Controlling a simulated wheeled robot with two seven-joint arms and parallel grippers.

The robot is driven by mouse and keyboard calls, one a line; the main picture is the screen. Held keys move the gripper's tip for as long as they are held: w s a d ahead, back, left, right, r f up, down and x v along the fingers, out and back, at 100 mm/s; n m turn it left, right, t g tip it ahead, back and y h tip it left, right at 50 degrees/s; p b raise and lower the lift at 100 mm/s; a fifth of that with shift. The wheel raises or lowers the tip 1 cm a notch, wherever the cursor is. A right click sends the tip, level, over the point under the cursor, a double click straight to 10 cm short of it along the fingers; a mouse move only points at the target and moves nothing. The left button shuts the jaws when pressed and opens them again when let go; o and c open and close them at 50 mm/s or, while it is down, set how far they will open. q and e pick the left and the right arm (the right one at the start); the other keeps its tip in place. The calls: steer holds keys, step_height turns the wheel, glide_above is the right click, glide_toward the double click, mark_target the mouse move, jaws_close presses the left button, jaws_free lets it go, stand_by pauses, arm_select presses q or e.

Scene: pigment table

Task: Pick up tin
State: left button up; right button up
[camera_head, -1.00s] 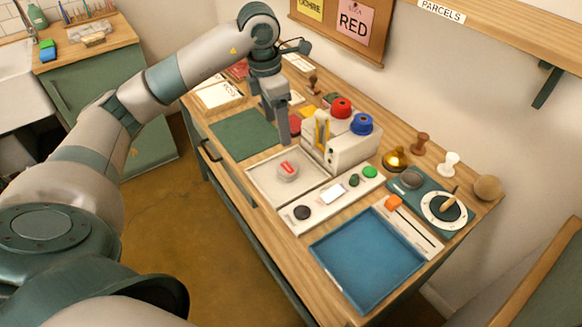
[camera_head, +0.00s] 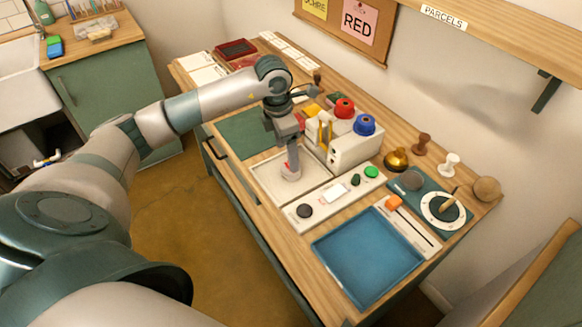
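The tin (camera_head: 291,177) is a small, round, pale container in the shallow white tray (camera_head: 264,181) on the table. My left gripper (camera_head: 292,167) reaches down from above with its fingers at the tin and hides most of it. Only the lower part of the tin and a trace of its red label show. One finger covers the other from this angle, so I cannot tell whether they are shut on the tin. My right gripper is not in view.
A white machine (camera_head: 345,147) with red and blue knobs stands close behind the tray. A white strip (camera_head: 330,200) with round buttons lies in front of it. An empty blue tray (camera_head: 367,257) sits nearer. A green mat (camera_head: 240,137) lies to the left.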

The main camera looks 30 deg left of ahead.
arm_select(q)
steer(key=shift+w+f, duration=0.15)
steer(key=shift+f, duration=1.05)
steer(key=shift+w+f+p, duration=0.25)
steer(key=shift+f+p, duration=0.45)
steer(key=shift+p, duration=0.25)
steer(key=f, duration=0.1)
steer(key=f+p, duration=0.1)
steer(key=f, duration=0.1)
steer(key=shift+w+d, duration=0.1)
steer(key=shift+w, duration=0.2)
steer(key=shift+f, duration=0.35)
steer(key=shift+c, duration=0.3)
steer(key=c, duration=1.2)
